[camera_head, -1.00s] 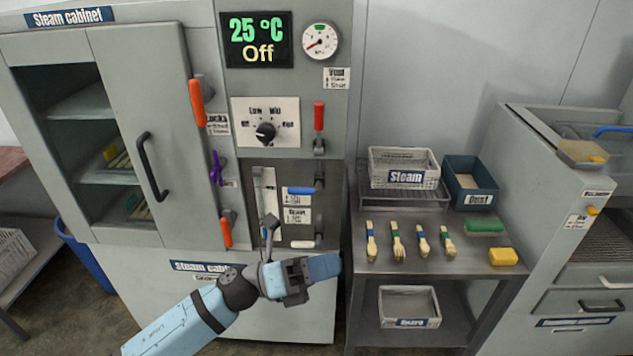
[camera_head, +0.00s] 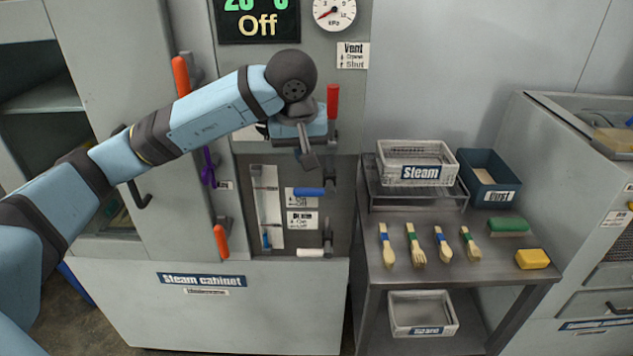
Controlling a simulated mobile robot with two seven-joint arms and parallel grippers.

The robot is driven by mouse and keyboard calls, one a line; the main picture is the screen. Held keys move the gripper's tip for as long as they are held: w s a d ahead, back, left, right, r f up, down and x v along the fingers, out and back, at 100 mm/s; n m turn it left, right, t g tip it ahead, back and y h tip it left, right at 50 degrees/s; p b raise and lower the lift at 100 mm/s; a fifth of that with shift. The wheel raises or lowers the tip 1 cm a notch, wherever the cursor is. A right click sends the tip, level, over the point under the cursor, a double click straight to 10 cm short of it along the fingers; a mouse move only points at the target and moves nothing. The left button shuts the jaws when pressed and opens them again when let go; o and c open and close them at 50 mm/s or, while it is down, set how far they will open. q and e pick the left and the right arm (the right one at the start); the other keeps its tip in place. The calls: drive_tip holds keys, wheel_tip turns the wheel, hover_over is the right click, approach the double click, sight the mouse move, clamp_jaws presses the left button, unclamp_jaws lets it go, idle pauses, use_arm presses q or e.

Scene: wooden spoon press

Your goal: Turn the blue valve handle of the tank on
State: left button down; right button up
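The blue valve handle (camera_head: 309,191) lies level on the dark tank panel of the steam cabinet, pointing left from its valve body, with a partly covered label below it. My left gripper (camera_head: 307,157) is just above the blue handle in the picture, pointing downward in front of the dial panel. It appears apart from the handle, and nothing shows in it. Its fingers are seen nearly edge-on, so their opening is unclear. My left arm crosses the cabinet door and hides most of the dial. My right gripper is not in view.
A red vent lever (camera_head: 333,101) stands close right of my gripper. A white drain handle (camera_head: 311,253) is lower on the panel. Orange handles (camera_head: 221,241) and a purple one (camera_head: 207,167) line the door edge. A metal table (camera_head: 400,270) with brushes stands right. The display reads Off.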

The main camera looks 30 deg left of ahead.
use_arm(q)
drive_tip(key=shift+w+a+r+y, duration=0.2)
drive_tip(key=shift+a+r+y, duration=0.1)
drive_tip(key=shift+a+r, duration=0.15)
drive_tip(key=shift+w+a+r+y, duration=0.2)
drive_tip(key=shift+a+r+y, duration=0.1)
drive_tip(key=shift+a+r, duration=0.15)
drive_tip(key=p, duration=0.1)
approach(301, 189)
drive_tip(key=x, duration=0.6)
drive_tip(key=shift+a+f, duration=0.1)
drive_tip(key=shift+f, duration=0.05)
drive_tip(key=shift+w+f, duration=0.15)
drive_tip(key=shift+f, duration=0.35)
